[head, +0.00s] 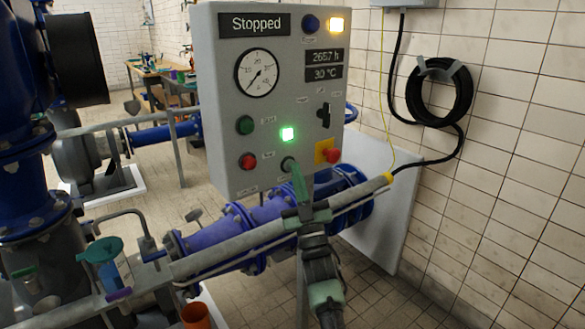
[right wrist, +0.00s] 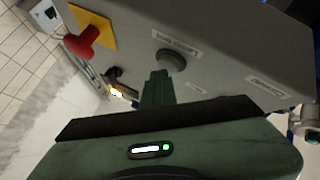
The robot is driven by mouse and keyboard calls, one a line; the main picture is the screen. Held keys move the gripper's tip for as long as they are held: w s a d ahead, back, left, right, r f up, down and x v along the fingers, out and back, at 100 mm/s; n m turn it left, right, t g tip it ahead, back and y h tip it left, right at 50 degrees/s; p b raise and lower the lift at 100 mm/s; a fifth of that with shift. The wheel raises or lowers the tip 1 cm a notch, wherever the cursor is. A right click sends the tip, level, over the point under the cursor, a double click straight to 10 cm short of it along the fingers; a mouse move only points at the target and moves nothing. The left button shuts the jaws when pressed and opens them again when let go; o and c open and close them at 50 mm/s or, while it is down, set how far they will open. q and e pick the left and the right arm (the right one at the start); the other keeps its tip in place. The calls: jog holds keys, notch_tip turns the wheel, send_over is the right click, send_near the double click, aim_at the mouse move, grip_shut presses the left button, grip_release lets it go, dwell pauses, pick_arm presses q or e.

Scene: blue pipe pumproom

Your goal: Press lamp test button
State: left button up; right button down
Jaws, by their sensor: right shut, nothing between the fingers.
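The grey control panel (head: 225,120) hangs in the middle of the head view and shows "Stopped". A dark round button (head: 288,163) sits low on its face, below a lit green lamp (head: 287,133). In the right wrist view this dark button (right wrist: 171,60) has a small label beside it that I cannot read clearly. My right gripper (head: 298,178) is shut and empty, its narrow green fingertips (right wrist: 156,78) very close to the dark button. I cannot tell whether they touch it. My left gripper is not in view.
A red emergency stop (head: 331,155) on a yellow plate sits right of the dark button. Green (head: 245,125) and red (head: 247,161) buttons are to its left. A black selector (head: 324,114) is above. Blue pipes (head: 245,222) run below the panel; a tiled wall is at right.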

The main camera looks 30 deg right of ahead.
jog(key=shift+s, duration=0.15)
jog(key=s+p, duration=0.1)
jog(key=s, duration=0.1)
jog(key=s+p, duration=0.1)
jog(key=s, duration=0.1)
jog(key=s+p, duration=0.1)
jog(key=shift+s+d, duration=0.25)
jog(key=shift+s, duration=0.15)
dwell(0.7)
